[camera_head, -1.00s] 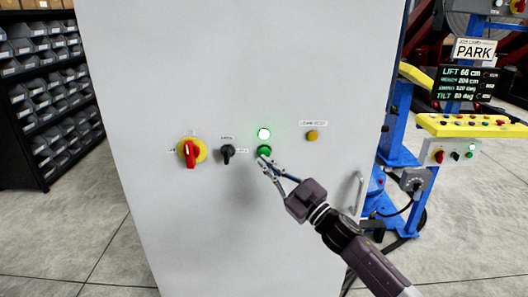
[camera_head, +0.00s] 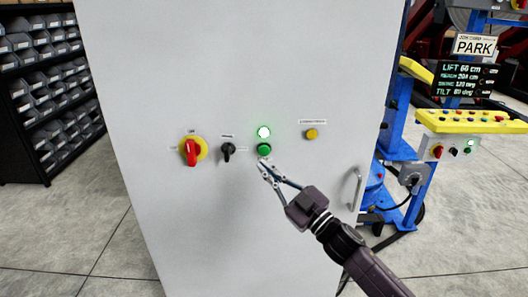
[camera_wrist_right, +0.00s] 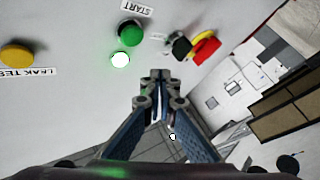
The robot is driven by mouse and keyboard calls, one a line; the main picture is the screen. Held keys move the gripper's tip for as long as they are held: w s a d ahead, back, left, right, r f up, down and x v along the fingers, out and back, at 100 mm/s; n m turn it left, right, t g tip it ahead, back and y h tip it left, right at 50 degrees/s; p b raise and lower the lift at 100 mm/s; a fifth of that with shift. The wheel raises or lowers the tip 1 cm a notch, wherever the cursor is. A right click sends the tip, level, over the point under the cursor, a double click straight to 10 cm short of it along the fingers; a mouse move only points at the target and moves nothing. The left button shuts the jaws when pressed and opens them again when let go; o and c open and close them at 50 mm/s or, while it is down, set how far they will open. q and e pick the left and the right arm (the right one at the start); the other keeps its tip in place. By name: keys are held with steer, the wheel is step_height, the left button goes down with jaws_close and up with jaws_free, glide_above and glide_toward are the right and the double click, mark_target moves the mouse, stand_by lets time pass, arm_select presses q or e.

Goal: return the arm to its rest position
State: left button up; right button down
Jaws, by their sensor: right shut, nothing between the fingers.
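My right gripper (camera_head: 263,166) is shut and empty in front of the grey cabinet door (camera_head: 230,60), its tips a little below the green button (camera_head: 264,149). A lit white-green lamp (camera_head: 264,132) sits just above that button. In the right wrist view my shut fingertips (camera_wrist_right: 160,76) point toward the panel, below the green button (camera_wrist_right: 130,33) and the lit lamp (camera_wrist_right: 121,59). The tips look apart from the button. My left gripper is not in view.
The door bears a red and yellow rotary switch (camera_head: 192,151), a black selector (camera_head: 228,149), a yellow button (camera_head: 311,134) and a handle (camera_head: 354,188). The blue positioner (camera_head: 400,140) with a display (camera_head: 467,80) stands right. A bin shelf (camera_head: 40,90) stands left. Floor shows on both sides.

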steer(key=d+f+m+h, duration=0.3)
steer(key=d+f+h, duration=0.1)
steer(key=f, duration=0.9)
steer(key=d+f+m+h, duration=0.3)
steer(key=d+f, duration=0.2)
steer(key=f, duration=0.7)
steer(key=s+d+f+m+g+h, duration=0.1)
steer(key=s+d+f, duration=0.15)
steer(key=f, duration=0.45)
steer(key=s+d+f+m+g+h, duration=0.15)
steer(key=s+f, duration=0.25)
steer(key=f, duration=0.4)
steer(key=s+d+f+m+g+h, duration=0.1)
steer(key=s+d+f+h, duration=0.2)
steer(key=f, duration=0.4)
steer(key=s+d+f+m+g+h, duration=0.1)
steer(key=s+d+f+g, duration=0.2)
steer(key=s+f, duration=0.85)
steer(key=s+d+f+g, duration=0.25)
steer(key=s+f, duration=0.55)
steer(key=s, duration=0.6)
steer(key=s+f+g, duration=0.2)
steer(key=s+f, duration=0.1)
steer(key=s, duration=1)
steer(key=s+d+f+m+g+h, duration=0.1)
steer(key=s+f+g, duration=0.2)
steer(key=s, duration=1)
steer(key=shift+d+f+g, duration=0.15)
steer(key=shift+f+g, duration=0.15)
steer(key=shift+f, duration=0.15)
